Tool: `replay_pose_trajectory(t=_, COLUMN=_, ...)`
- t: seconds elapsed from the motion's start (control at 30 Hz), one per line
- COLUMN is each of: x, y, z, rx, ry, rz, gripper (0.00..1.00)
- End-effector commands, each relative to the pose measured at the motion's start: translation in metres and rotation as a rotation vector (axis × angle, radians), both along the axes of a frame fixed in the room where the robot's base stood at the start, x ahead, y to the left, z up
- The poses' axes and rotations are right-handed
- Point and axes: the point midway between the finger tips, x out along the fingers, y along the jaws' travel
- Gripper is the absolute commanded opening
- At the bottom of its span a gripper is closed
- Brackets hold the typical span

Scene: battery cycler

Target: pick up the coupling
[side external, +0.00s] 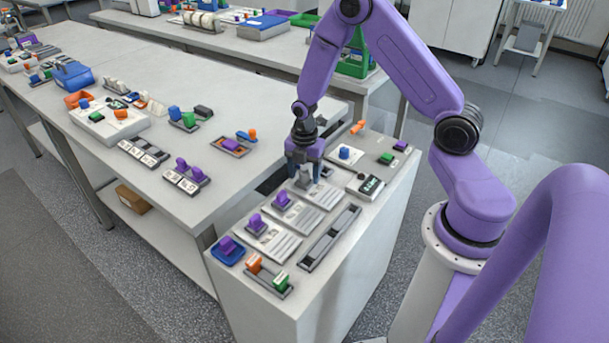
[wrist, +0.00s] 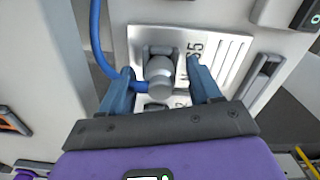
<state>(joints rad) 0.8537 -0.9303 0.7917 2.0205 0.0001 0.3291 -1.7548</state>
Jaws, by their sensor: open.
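A grey coupling (wrist: 160,76) with a rounded end stands on a light, slotted plate (wrist: 222,52) in the wrist view. In the side view the grey coupling (side external: 304,183) shows small under my gripper, partly hidden by the fingers. My gripper (side external: 303,176) points down at the plate with its jaws apart. In the wrist view the two blue-grey fingers of my gripper (wrist: 162,72) lie on either side of the coupling, with visible gaps. Whether the fingertips are level with it is unclear.
Purple pieces stand on neighbouring plates (side external: 268,241). A dark slotted rail (side external: 330,238) and a small display box (side external: 365,187) lie to the right. A blue cable (wrist: 97,40) runs near the left finger. A blue tray (side external: 228,255) sits at the bench's front left.

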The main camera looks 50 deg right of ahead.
Motion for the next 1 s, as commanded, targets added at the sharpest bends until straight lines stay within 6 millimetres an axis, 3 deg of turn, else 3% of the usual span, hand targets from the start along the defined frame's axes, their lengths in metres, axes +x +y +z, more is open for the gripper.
replay_pose_trajectory(t=0.13, x=0.0, y=0.0, z=0.0, rx=0.0, ry=0.0, rz=0.0, gripper=0.59)
replay_pose_trajectory(t=0.3, x=0.0, y=0.0, z=0.0, rx=0.0, ry=0.0, rz=0.0, gripper=0.04)
replay_pose_trajectory(t=0.33, x=0.0, y=0.0, z=0.0, rx=0.0, ry=0.0, rz=0.0, gripper=0.0)
replay_pose_trajectory(t=0.77, x=0.001, y=0.0, z=0.006, rx=0.001, ry=-0.002, rz=0.0, gripper=0.0)
replay_pose_trajectory(t=1.0, x=0.001, y=0.0, z=0.033, rx=0.0, ry=-0.005, rz=0.001, gripper=0.0)
